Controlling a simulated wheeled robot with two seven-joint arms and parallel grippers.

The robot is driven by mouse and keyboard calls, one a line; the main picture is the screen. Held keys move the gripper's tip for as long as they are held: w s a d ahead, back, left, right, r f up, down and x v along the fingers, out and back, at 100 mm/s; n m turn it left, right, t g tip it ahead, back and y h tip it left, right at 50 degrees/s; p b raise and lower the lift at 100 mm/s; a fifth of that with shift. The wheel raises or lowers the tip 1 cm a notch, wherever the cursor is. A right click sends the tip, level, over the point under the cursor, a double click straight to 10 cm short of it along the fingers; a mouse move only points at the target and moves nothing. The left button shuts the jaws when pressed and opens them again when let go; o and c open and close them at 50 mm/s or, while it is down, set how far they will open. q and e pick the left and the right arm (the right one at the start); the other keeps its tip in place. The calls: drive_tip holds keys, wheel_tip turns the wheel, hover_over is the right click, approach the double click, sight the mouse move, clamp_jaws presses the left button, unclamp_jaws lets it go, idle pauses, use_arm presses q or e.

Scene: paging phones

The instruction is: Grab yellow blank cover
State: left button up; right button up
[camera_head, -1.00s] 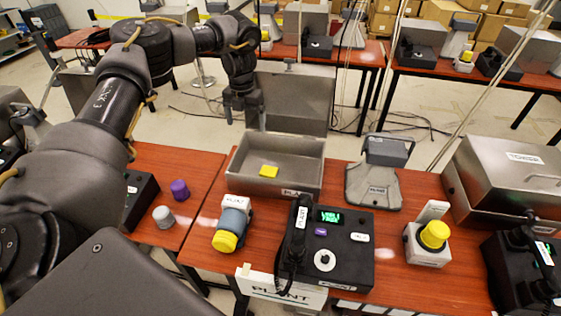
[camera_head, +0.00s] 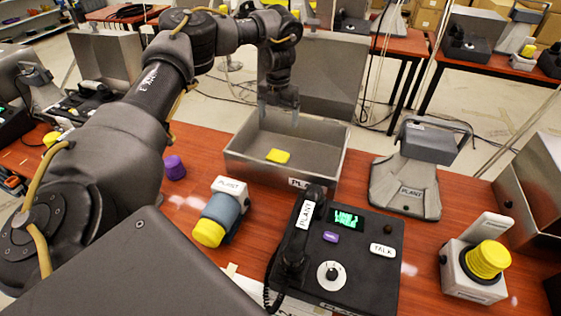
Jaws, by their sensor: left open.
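The yellow blank cover (camera_head: 278,156) is a small flat yellow piece lying on the floor of the open grey metal box (camera_head: 336,163), left of its middle. My left gripper (camera_head: 279,112) is open and empty, pointing down above the back part of the box. It is apart from the cover, which lies lower and nearer to me. My right gripper is not in view.
In front of the box stand a plug with a yellow end (camera_head: 209,232) and a black phone console (camera_head: 369,270). A grey stand (camera_head: 405,187) is to the right, with a yellow-capped socket (camera_head: 473,285) nearer me. The raised lid (camera_head: 323,88) rises behind the box.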

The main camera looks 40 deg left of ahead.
use_arm(q)
drive_tip(key=b, duration=0.3)
hover_over(279, 153)
wheel_tip(279, 153, down, 4)
wheel_tip(279, 153, down, 6)
drive_tip(key=shift+s+r, duration=0.1)
drive_tip(key=shift+s, duration=0.05)
drive_tip(key=shift+f+p, duration=0.3)
drive_tip(key=shift+p, duration=0.05)
wheel_tip(279, 153, down, 5)
drive_tip(key=shift+r+p, duration=0.1)
drive_tip(key=shift+p, duration=0.25)
drive_tip(key=c, duration=1.1)
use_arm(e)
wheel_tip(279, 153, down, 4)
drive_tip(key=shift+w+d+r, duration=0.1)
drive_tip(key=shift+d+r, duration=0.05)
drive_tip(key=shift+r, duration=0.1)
